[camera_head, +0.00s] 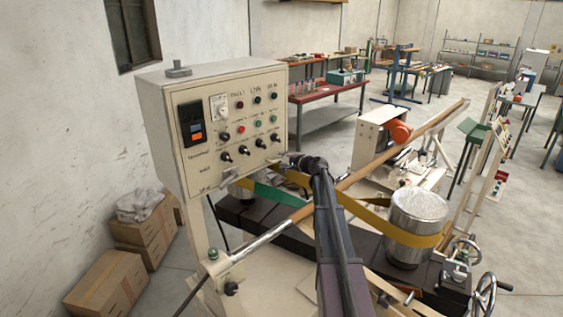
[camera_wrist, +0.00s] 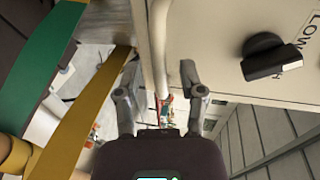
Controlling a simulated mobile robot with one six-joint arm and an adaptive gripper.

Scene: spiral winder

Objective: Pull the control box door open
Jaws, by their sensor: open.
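The beige control box (camera_head: 160,125) stands on a post at the left in the head view. Its door (camera_head: 262,95), the front panel with buttons, knobs and a display, looks shut. In the wrist view the door (camera_wrist: 215,40) fills the upper right, with a black knob on it. A pale bar or rim (camera_wrist: 141,30) runs along the door's edge, into the gap between my fingers. My gripper (camera_wrist: 155,80) is open around the line of this bar; I cannot tell whether it touches. In the head view my gripper (camera_head: 291,159) is at the door's lower right edge, partly hidden by my arm.
Yellow and green belts (camera_head: 360,208) run behind my arm to a metal drum (camera_head: 418,215). A long brown pole (camera_head: 400,148) slants across the machine. Cardboard boxes (camera_head: 108,280) lie on the floor below the control box. A red workbench (camera_head: 325,92) stands farther back.

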